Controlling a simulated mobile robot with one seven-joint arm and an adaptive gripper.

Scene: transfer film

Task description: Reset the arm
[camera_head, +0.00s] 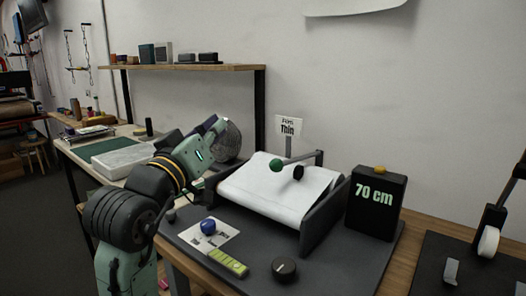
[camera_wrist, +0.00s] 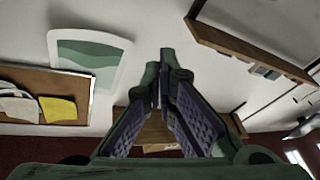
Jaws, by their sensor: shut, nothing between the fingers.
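My gripper (camera_wrist: 164,80) shows in the wrist view with its two fingers together at the tips and nothing between them. It points toward the wall and a wooden shelf, away from the worktop. In the head view my arm (camera_head: 125,215) rises at the left and bends toward the upper right, ending near the film machine (camera_head: 275,190). The gripper's fingers cannot be made out clearly in that view. The arm holds nothing that I can see.
A black box marked 70 cm (camera_head: 375,203) stands right of the film machine. A wall shelf (camera_head: 185,67) is behind. A tape holder (camera_head: 489,240) stands far right.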

